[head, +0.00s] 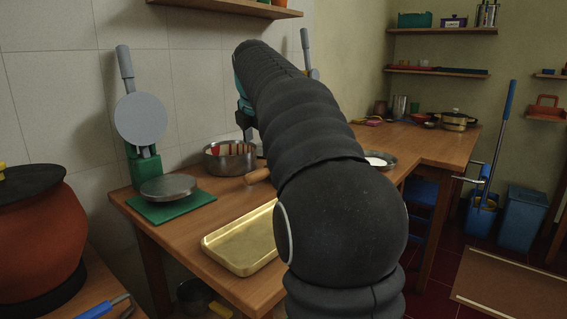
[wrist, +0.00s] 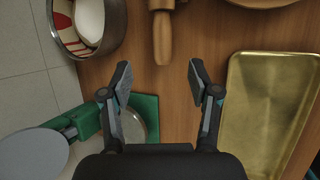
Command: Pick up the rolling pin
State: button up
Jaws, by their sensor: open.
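The wooden rolling pin (wrist: 162,35) lies on the table at the top middle of the wrist view. Its handle points down toward my gripper, and the rest runs out of the top edge. In the head view only a handle end (head: 257,176) shows, beside the metal pot; my arm hides the rest. My gripper (wrist: 159,78) is open and empty, with its two fingers on either side of the line of the handle and apart from it. In the head view my gripper is mostly hidden behind my arm.
A metal pot (head: 230,159) holding several items stands left of the pin. A gold tray (head: 229,244) lies on the wooden table (head: 179,235), right of my fingers in the wrist view. A green-based press (head: 146,166) with a round plate stands at the left.

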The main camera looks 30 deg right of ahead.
aim_at(260, 171)
jog(key=x, duration=1.2)
jog(key=shift+s+d+b, duration=0.15)
jog(key=shift+b, duration=0.25)
grip_shut()
